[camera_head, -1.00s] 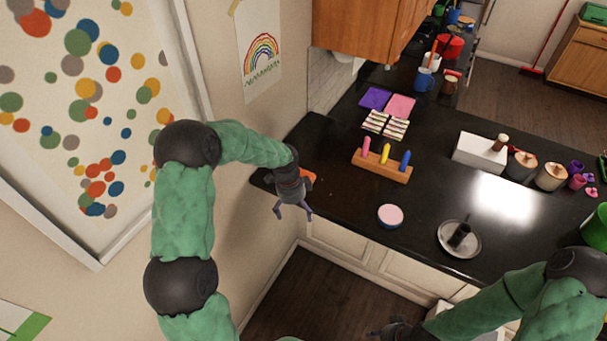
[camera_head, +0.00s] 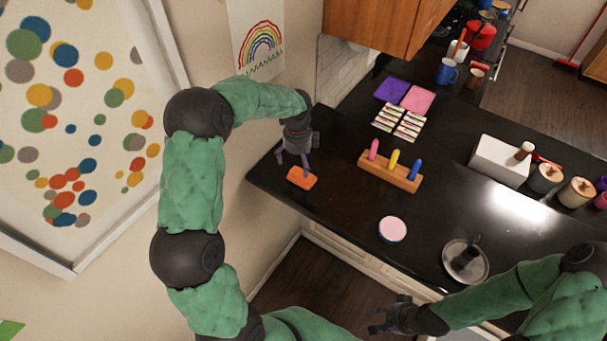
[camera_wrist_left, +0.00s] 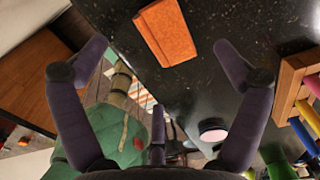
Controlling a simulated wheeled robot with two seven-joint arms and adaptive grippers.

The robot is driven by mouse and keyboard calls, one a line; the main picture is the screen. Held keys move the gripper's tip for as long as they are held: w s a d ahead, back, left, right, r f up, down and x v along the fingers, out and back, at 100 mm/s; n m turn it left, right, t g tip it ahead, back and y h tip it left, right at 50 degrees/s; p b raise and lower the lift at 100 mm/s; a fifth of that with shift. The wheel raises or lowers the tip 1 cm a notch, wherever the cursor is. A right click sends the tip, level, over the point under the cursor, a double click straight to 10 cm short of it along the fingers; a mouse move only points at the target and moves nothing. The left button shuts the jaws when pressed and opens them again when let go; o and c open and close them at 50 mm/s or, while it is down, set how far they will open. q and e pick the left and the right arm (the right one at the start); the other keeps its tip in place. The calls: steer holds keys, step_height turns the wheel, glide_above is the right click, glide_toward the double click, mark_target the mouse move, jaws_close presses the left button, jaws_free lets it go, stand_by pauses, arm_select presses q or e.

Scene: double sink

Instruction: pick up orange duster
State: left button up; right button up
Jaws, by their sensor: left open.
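The orange duster (camera_head: 302,178) is a small flat block lying on the black counter near its left front corner. In the left wrist view the duster (camera_wrist_left: 166,32) lies between and beyond the spread fingers. My left gripper (camera_head: 293,165) is above the counter just behind the duster, fingers pointing down. In the left wrist view my left gripper (camera_wrist_left: 158,62) is open and empty. My right gripper (camera_head: 378,318) is low in front of the counter, away from the duster. Its fingers are too small and dark to judge.
A wooden block with three coloured pegs (camera_head: 390,170) stands right of the duster. A round pink-topped container (camera_head: 392,229) and a metal plate (camera_head: 466,262) sit near the front edge. Purple (camera_head: 391,90) and pink pads lie further back. The counter around the duster is clear.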

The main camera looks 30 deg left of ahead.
mark_target(300, 177)
arm_select(q)
steer(key=shift+s+f, duration=0.1)
steer(key=shift+f, duration=0.55)
steer(key=shift+w+d+f, duration=0.1)
steer(key=shift+w+f, duration=0.1)
steer(key=shift+f, duration=0.7)
steer(key=f, duration=0.2)
steer(key=f+p, duration=0.1)
steer(key=shift+s+d+f, duration=0.1)
steer(key=shift+s+d, duration=0.1)
steer(key=shift+d, duration=0.05)
steer(key=shift+w+f, duration=0.15)
steer(key=shift+f, duration=0.55)
steer(key=c, duration=1)
